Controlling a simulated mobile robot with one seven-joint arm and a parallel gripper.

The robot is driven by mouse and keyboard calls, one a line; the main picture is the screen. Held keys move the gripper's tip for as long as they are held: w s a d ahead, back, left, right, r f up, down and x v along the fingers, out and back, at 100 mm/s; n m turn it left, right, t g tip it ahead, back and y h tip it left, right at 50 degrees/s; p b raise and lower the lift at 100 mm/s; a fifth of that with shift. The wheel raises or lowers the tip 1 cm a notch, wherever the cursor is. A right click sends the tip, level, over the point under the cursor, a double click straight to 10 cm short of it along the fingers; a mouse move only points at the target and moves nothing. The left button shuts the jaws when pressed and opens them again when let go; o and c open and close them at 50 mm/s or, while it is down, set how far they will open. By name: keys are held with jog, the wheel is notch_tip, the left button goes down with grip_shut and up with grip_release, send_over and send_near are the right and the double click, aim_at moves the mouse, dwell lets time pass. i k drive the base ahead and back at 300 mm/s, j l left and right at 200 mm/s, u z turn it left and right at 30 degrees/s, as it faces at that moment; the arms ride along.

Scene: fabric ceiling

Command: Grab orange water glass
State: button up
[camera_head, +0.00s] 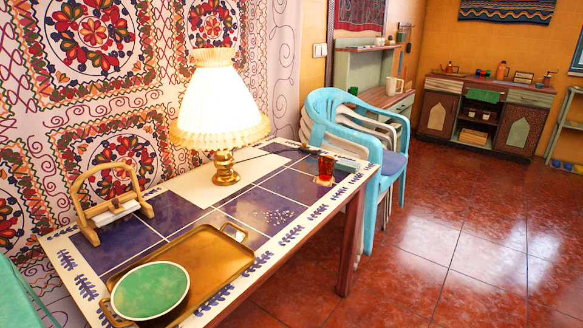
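The orange water glass (325,168) stands upright on the tiled table (200,200), near its far right corner. It looks red-orange and see-through, with a warm glow on the table at its base. Nothing touches it in this view. My gripper is not in view.
A lit lamp (220,110) with a brass base stands left of the glass. A wooden holder (108,205), a brass tray (210,262) and a green plate (150,291) are nearer. Stacked chairs (345,125) stand beyond the table. The red floor (440,240) on the right is clear.

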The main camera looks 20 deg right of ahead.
aim_at(326, 163)
jog(key=i+l+u, duration=0.15)
jog(key=l, duration=0.15)
jog(key=i+l+u, duration=0.1)
jog(key=l, duration=0.2)
jog(key=i+l+u, duration=0.15)
jog(key=l, duration=0.2)
jog(key=i+l+u, duration=0.1)
jog(key=l, duration=0.4)
jog(key=l+u, duration=0.1)
jog(key=l, duration=0.35)
jog(key=i+l, duration=0.1)
jog(key=l, duration=0.4)
jog(key=i+l, duration=0.15)
jog(key=l, duration=0.35)
jog(key=i+l, duration=0.1)
jog(key=l, duration=0.4)
jog(key=i+l, duration=0.1)
jog(key=l, duration=0.4)
jog(key=i, duration=0.5)
